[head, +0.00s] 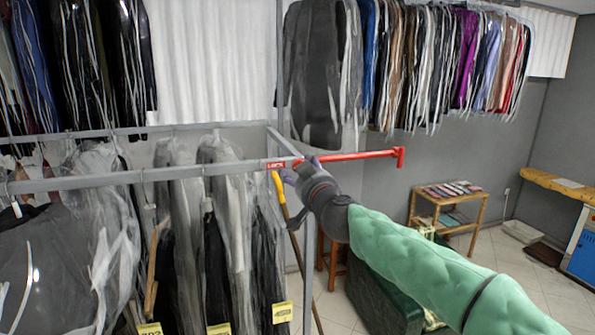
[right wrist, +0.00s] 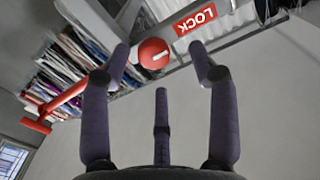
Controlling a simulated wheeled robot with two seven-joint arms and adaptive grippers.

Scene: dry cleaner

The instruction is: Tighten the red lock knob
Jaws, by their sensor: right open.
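The red lock knob (right wrist: 153,53) is a round red knob on the grey rail, beside a red LOCK label (right wrist: 195,19) in the right wrist view. In the head view the label (head: 276,165) shows on the rail end, and the knob is mostly hidden by my gripper. My right gripper (head: 291,170) is at the rail's corner. In the right wrist view the fingers of my right gripper (right wrist: 160,55) are spread open, with the knob between and beyond their tips. I cannot tell whether any finger touches it. My left gripper is not in view.
A red bar with an upright end (head: 365,155) sticks out right of the rail. Bagged garments (head: 230,220) hang under the grey rail (head: 130,176) on the left.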

